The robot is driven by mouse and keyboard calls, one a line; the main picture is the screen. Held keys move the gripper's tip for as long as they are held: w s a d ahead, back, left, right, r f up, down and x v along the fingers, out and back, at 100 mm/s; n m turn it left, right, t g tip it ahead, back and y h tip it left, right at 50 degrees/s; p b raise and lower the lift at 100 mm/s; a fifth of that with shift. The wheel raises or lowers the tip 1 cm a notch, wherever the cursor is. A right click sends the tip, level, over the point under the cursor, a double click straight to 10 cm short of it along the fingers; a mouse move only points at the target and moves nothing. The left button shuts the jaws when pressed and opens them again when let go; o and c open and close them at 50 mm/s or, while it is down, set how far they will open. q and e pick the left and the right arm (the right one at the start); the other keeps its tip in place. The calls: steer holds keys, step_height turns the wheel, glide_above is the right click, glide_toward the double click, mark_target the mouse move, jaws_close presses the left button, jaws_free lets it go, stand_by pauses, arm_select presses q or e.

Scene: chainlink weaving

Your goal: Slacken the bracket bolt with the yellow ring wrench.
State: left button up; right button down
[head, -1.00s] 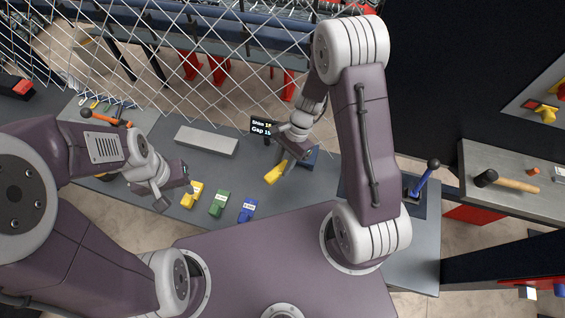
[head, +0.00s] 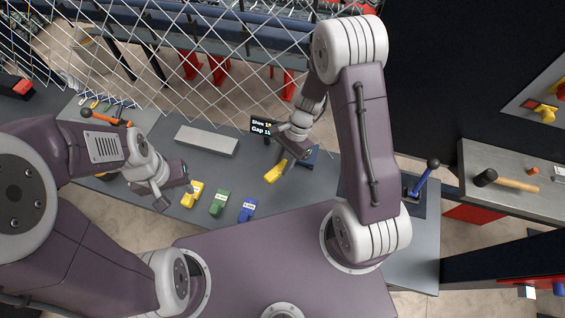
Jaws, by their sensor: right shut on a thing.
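My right gripper (head: 286,150) is shut on a yellow piece (head: 274,173), which sticks out below its fingers over the bench. From here I cannot tell whether that piece is a shim block or a tool. My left gripper (head: 180,189) is low over the bench, just left of a yellow block (head: 193,194); its fingertips are too small to read. Several small coloured wrench-like tools (head: 94,104) lie on a tray at the far left; which one is the yellow ring wrench is unclear. I cannot make out the bracket bolt.
A green block (head: 219,204) and a blue block (head: 248,209) sit right of the yellow one. A grey bar (head: 206,141) lies behind. A small display (head: 261,127) stands near the chain-link mesh (head: 215,75).

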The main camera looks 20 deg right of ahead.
steer(key=shift+f+b, duration=1.2)
steer(key=shift+f, duration=0.45)
steer(key=c, duration=1.7)
jaws_free()
jaws_close()
steer(key=shift+r, duration=0.1)
